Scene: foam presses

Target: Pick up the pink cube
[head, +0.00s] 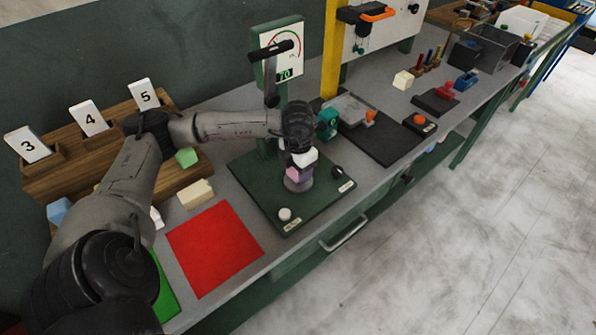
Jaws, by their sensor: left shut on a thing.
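My left arm reaches in from the left, and its gripper (302,163) points down over the dark green press base. It is shut on the pink cube (296,174). The cube is right at or just above the round grey pad (299,185) of the press; I cannot tell whether they touch. The fingers and wrist hide part of the cube. My right gripper is out of view.
The press's gauge and lever (272,75) stand close behind the wrist. A red mat (214,248), a cream block (196,194) and a green cube (187,158) lie to the left. A wooden rack (70,177) holds numbered cards. A black device base (385,142) is at right.

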